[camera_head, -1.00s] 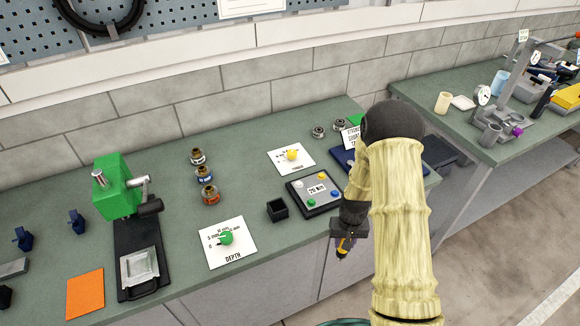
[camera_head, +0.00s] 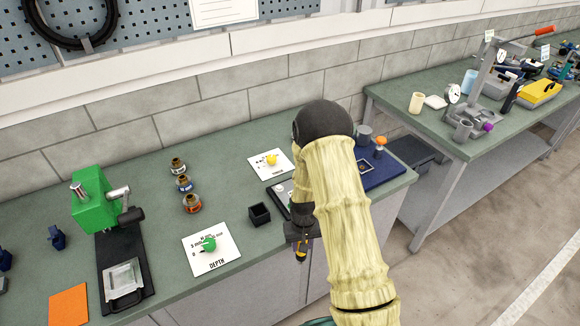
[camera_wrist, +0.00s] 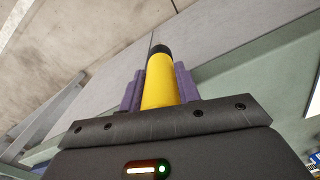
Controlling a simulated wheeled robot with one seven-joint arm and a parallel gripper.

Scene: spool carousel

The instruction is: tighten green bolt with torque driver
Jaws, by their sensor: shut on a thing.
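My gripper (camera_head: 302,232) is at the front edge of the bench, pointing down. It is shut on the torque driver (camera_head: 301,256), whose yellow and dark end shows below the fingers. In the wrist view the yellow driver (camera_wrist: 159,82) with a black end sits between my gripper's purple fingers. The dark bolt plate (camera_head: 281,205) is mostly hidden behind my arm, with only its left part showing. The green bolt is hidden from the head view now. The driver is apart from the plate.
A small black open box (camera_head: 259,214) stands left of the plate. A DEPTH card (camera_head: 227,256) with a green knob, a card (camera_head: 262,174) with a yellow knob and a green press (camera_head: 92,199) are further left or behind. A blue tray (camera_head: 395,174) lies right of my arm.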

